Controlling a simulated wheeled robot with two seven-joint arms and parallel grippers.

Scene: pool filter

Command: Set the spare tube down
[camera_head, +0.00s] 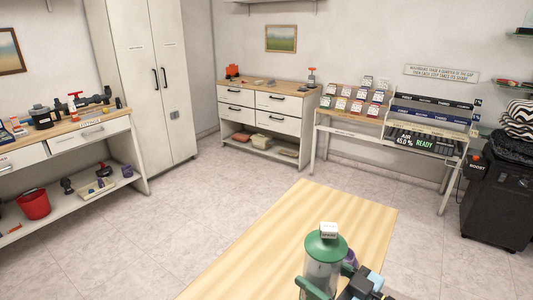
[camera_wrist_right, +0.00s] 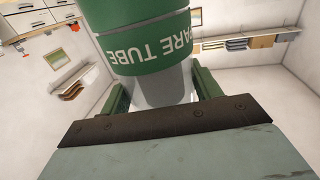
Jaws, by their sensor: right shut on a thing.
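The spare tube (camera_head: 322,270) is a clear cylinder with a green cap and a small white tag on top, at the bottom right of the head view. In the right wrist view the tube (camera_wrist_right: 160,40) shows a green band lettered "ARE TUBE", with a clear grey part below it. My right gripper (camera_head: 335,285) is shut on the tube, its green fingers on either side of it. The tube looks upright in front of the wooden table (camera_head: 285,225); its lower end is out of frame, so I cannot tell whether it touches the table. My left gripper is not in view.
The visible wooden tabletop is bare. A workbench (camera_head: 75,125) with pipe parts stands at the left, a red bucket (camera_head: 33,205) on its lower shelf. A drawer cabinet (camera_head: 265,115), a card stand (camera_head: 350,120) and a black bin (camera_head: 495,205) stand farther off. Open floor lies between.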

